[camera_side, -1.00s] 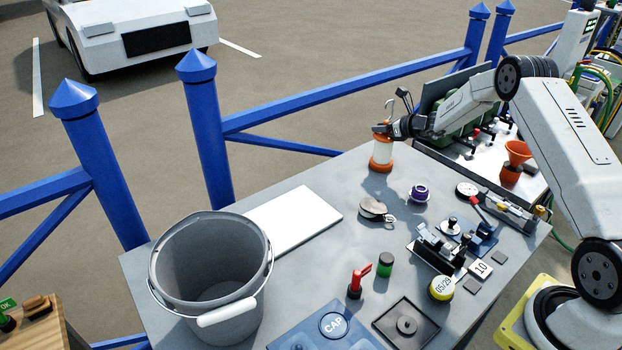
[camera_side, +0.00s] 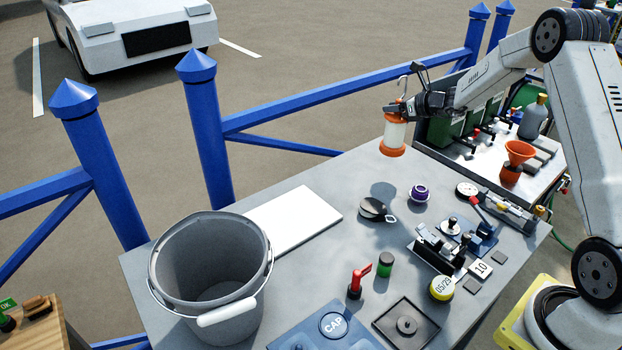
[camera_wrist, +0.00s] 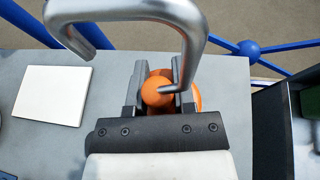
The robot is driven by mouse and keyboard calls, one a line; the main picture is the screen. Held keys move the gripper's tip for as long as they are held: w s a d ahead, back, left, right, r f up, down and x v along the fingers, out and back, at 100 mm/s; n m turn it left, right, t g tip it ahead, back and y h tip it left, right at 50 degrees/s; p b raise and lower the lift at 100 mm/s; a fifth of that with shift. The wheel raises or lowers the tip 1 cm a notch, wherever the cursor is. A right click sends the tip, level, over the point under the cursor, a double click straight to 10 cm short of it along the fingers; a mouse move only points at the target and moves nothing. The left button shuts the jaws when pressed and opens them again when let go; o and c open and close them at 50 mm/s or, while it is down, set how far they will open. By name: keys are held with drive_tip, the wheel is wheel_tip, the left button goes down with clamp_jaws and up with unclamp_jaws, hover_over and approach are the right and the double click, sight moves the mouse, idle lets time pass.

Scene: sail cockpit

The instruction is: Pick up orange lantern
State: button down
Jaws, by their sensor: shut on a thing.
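The orange lantern (camera_side: 394,135) has an orange base, a pale clear middle and an orange top with a wire handle. It hangs upright above the far part of the grey table, apart from the surface, with its shadow on the table below. My gripper (camera_side: 397,108) is shut on the lantern near its top. In the wrist view the orange top of the lantern (camera_wrist: 157,92) sits between the two fingers of my gripper (camera_wrist: 158,85). The metal handle crosses in front of it, and most of the lantern's body is hidden there.
A grey bucket (camera_side: 167,260) stands at the table's left end beside a white board (camera_side: 293,220). A grey pulley (camera_side: 376,209), a purple-topped item (camera_side: 419,194) and several fittings lie on the table. A blue railing (camera_side: 350,97) runs behind. An orange funnel (camera_side: 518,153) stands at right.

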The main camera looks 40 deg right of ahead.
drive_tip(key=s+a+r, duration=0.3)
drive_tip(key=s+r, duration=0.1)
drive_tip(key=s, duration=0.4)
drive_tip(key=shift+s, duration=0.3)
drive_tip(key=shift+a+r, duration=0.1)
drive_tip(key=shift+a, duration=0.05)
